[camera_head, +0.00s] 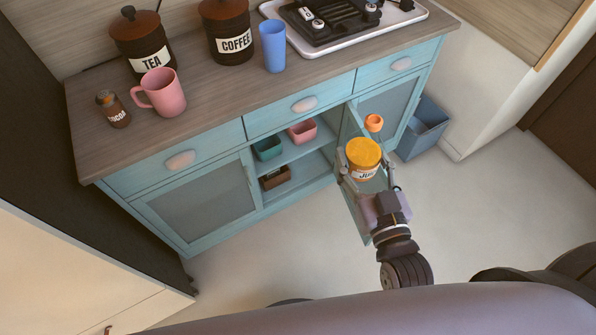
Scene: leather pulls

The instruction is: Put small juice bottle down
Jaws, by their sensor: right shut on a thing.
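The small juice bottle (364,172) is yellow-orange with a pale label, partly readable as "JUI". An orange cap (374,122) shows above it, with what looks like a clear upper part between. My right gripper (365,183) is shut on the bottle, with a finger on each side of it. The bottle is held in the air in front of the blue cabinet, roughly upright. The gripper hides part of its lower end. My left gripper is not in view.
The wooden counter (215,92) holds a pink mug (164,93), a blue cup (273,46), TEA, COFFEE and COCOA jars and a hob. The cabinet's open middle shelves hold small bins. An open door stands behind my right gripper. A blue bin (424,128) stands at right.

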